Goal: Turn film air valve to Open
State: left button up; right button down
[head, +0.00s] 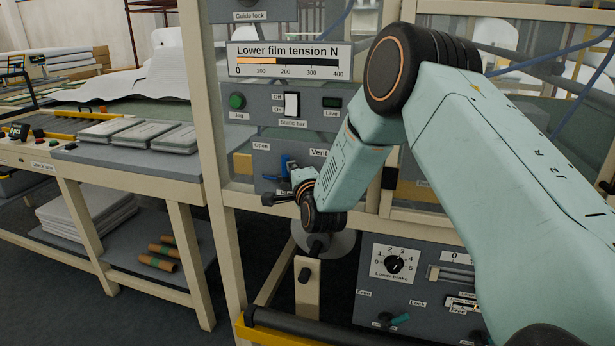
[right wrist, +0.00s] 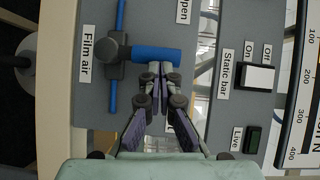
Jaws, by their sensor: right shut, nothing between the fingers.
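The film air valve shows in the right wrist view as a dark grey body (right wrist: 114,55) on a thin blue pipe, with a blue handle (right wrist: 152,54). The handle stands square to the pipe, between the "Open" label (right wrist: 184,10) and the mostly hidden "Vent" label. In the head view the blue handle (head: 285,164) points up, partly hidden by my right gripper. My right gripper (right wrist: 158,71) is shut and empty, its fingertips at the handle's side near its free end, on the Vent side. I cannot tell whether they touch. My left gripper is out of view.
The static bar switch (head: 291,104) and green Jog button (head: 237,101) sit above the valve panel. The lower brake dial (head: 394,262) is below right. A cream frame post (head: 208,130) stands left of the panel. A side bench with grey stacks (head: 117,131) is further left.

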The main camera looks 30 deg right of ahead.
jog(key=shift+w+a+r+n+g+p, duration=0.65)
jog(key=shift+n+g+p, duration=0.2)
jog(key=shift+n, duration=0.25)
jog(key=shift+w+a+f+n+g, duration=0.15)
jog(key=shift+w+a+n+g, duration=0.1)
jog(key=shift+w+n+g, duration=0.2)
jog(key=shift+w+a+f, duration=0.25)
jog(key=shift+w+a, duration=0.25)
jog(key=shift+w, duration=0.1)
jog(key=shift+w, duration=0.1)
jog(key=shift+r, duration=0.1)
